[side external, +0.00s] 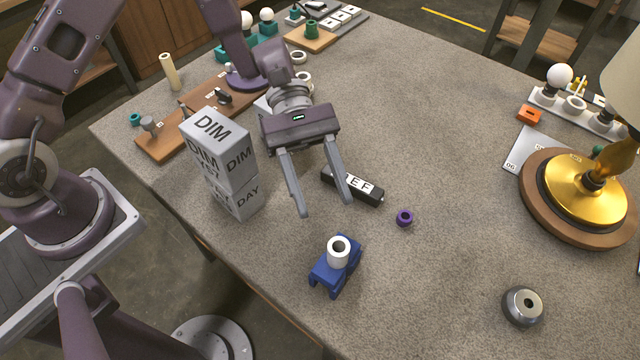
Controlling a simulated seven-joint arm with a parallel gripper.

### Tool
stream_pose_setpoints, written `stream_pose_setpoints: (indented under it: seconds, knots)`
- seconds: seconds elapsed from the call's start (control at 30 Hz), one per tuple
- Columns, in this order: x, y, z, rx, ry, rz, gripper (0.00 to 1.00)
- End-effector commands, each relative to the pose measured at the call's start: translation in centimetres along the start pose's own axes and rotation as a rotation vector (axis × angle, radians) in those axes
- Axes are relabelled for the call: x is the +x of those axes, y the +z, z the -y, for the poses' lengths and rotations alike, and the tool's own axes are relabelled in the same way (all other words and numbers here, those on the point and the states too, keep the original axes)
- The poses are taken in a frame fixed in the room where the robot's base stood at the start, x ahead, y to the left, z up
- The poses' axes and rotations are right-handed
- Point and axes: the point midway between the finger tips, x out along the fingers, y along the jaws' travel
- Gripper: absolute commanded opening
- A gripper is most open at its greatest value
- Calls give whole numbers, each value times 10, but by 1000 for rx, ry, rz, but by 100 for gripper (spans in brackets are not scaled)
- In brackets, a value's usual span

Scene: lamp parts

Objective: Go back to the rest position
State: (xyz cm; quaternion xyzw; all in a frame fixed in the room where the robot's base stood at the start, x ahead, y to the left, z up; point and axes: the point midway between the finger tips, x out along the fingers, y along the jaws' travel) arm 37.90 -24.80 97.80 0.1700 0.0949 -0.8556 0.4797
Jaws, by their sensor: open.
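My gripper (325,205) is open and empty, its two fingers spread and pointing down over the middle of the table (440,150). Its fingertips are near a black block with white letter labels (368,190); I cannot tell how high above it they are. In front of the gripper is a blue holder (327,277) with a white ring-shaped part (339,250) on it. A small purple ring (404,218) lies to the right of the black block.
Stacked grey lettered blocks (228,168) stand left of my gripper. A brass lamp (588,188) on a wooden base is at the right. A round metal part (523,306) lies front right. Wooden boards with small parts (180,125) line the back left. The centre right is clear.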

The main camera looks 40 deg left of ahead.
Motion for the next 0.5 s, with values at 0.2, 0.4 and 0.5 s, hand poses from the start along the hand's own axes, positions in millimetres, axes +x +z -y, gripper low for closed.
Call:
stream_pose_setpoints:
  seconds: [0.2,0.4,0.5]
  knots:
    - [-13,0,1,-1,-2,0,50]
    - [-13,1,1,6,-3,-4,50]
    - [-22,12,7,144,-30,-69,50]
